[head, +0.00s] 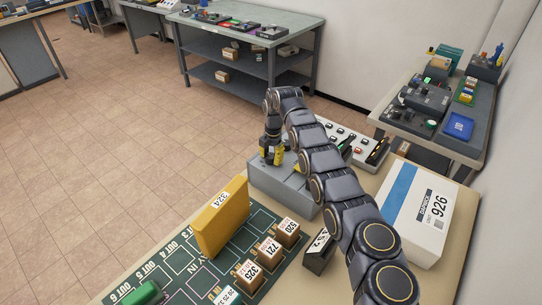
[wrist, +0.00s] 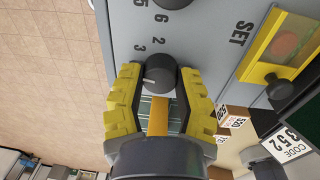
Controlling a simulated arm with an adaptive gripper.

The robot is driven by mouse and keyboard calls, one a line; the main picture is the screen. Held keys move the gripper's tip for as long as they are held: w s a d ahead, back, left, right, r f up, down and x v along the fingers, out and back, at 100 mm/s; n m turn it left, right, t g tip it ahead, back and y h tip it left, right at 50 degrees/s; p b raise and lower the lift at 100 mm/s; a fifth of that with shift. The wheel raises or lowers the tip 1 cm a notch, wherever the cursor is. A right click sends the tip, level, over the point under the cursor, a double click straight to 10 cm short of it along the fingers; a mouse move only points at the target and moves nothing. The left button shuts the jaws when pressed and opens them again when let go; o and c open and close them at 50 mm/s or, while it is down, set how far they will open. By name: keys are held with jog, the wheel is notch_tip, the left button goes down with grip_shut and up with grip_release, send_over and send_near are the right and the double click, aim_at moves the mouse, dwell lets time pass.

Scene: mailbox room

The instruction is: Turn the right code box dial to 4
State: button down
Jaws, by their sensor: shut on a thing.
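The grey code box (head: 285,183) stands at the table's far edge in the head view. My gripper (head: 272,158) points down at it there. In the wrist view, the box's grey face (wrist: 215,60) fills the upper part. A dark round dial (wrist: 158,75) sits between the yellow fingers of my gripper (wrist: 160,88), which is shut on it. The dial's light mark points roughly left. The printed 2 and 3 show above it; numbers beside the fingers are hidden. A second dark dial (wrist: 173,3) is cut off at the top edge.
A yellow-framed window over a red button (wrist: 285,45) sits beside the SET label. A code card (wrist: 290,143) reads 352. A yellow box (head: 220,218) and several small cartons stand on the green mat. A white box (head: 415,210) stands at right.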

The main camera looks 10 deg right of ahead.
aim_at(273, 157)
jog(key=shift+s+f+n, duration=0.1)
jog(key=shift+f+n, duration=0.15)
jog(key=shift+n, duration=0.45)
jog(key=c, duration=0.6)
grip_release()
jog(key=shift+c, duration=0.2)
jog(key=shift+r, duration=0.1)
notch_tip(273, 157, up, 12)
jog(key=shift+s+d, duration=0.2)
jog(key=shift+d, duration=0.1)
